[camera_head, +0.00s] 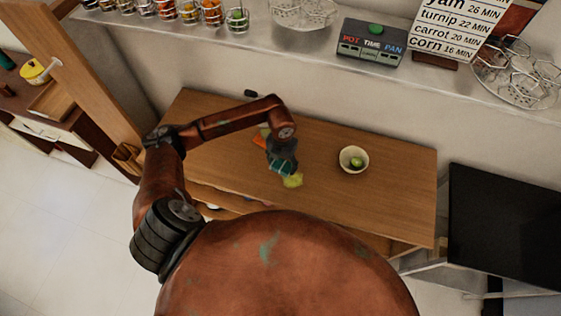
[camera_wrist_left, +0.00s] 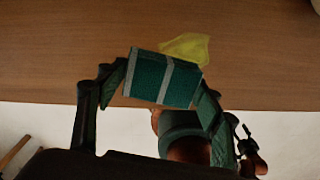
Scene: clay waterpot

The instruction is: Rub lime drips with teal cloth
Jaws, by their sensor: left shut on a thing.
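My left gripper (camera_head: 283,168) is over the wooden table and shut on the teal cloth. The teal cloth (camera_wrist_left: 165,79) is a folded, block-like pad with pale grey stripes, held between both fingers in the left wrist view. The lime drips (camera_head: 293,181) are a yellow-green patch on the table near the front edge, right by the gripper's tip. In the left wrist view the drips (camera_wrist_left: 190,46) lie just beyond the cloth, which overlaps their near edge in the picture. I cannot tell whether the cloth touches them. My right gripper is not in view.
A cream bowl (camera_head: 345,164) with a green fruit stands right of the gripper on the table (camera_head: 400,190). A small orange thing (camera_head: 259,139) lies behind the gripper, partly hidden. A wall shelf (camera_head: 260,37) with jars and signs runs behind. A dark screen (camera_head: 504,225) is at right.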

